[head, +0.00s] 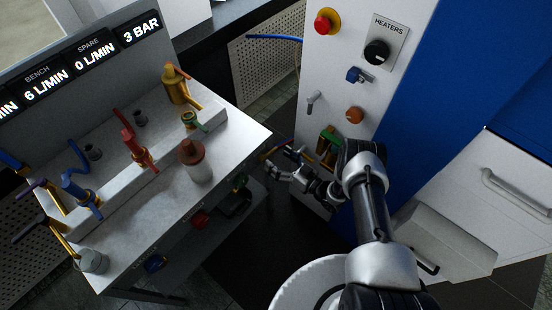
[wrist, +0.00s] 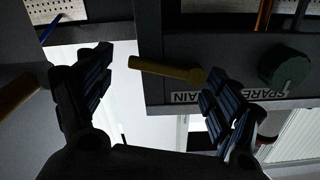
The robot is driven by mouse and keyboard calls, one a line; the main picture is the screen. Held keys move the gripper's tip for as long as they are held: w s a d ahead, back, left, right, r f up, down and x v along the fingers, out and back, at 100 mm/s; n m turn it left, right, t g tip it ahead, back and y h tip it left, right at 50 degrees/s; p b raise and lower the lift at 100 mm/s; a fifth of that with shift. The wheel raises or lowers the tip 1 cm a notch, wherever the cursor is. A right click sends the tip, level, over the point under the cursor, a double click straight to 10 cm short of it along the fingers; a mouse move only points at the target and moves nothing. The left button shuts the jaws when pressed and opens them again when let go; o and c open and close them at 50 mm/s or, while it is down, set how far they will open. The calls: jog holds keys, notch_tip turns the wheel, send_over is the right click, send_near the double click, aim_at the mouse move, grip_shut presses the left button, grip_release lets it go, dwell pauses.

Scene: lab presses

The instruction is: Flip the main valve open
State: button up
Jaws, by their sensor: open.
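In the wrist view, the main valve shows as a yellow lever handle (wrist: 165,68) lying nearly level in front of a dark panel. A partly covered label ending in "AIN" (wrist: 186,96) is below it. My gripper (wrist: 158,72) is open, with one black finger to the left of the lever and the other at its right end. The lever appears between the fingers; I cannot tell whether they touch it. In the head view my gripper (head: 276,166) is low beside the white cabinet, and I cannot clearly make out the lever there.
A green knob (wrist: 284,67) marked "SPARE" sits right of the lever. A brownish-yellow bar (wrist: 18,92) is at the left edge. In the head view, a bench (head: 235,140) with several coloured valves stands left, and the white cabinet (head: 330,70) carries a heaters knob (head: 377,52).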

jog(key=shift+x, duration=0.8)
jog(key=shift+c, duration=0.4)
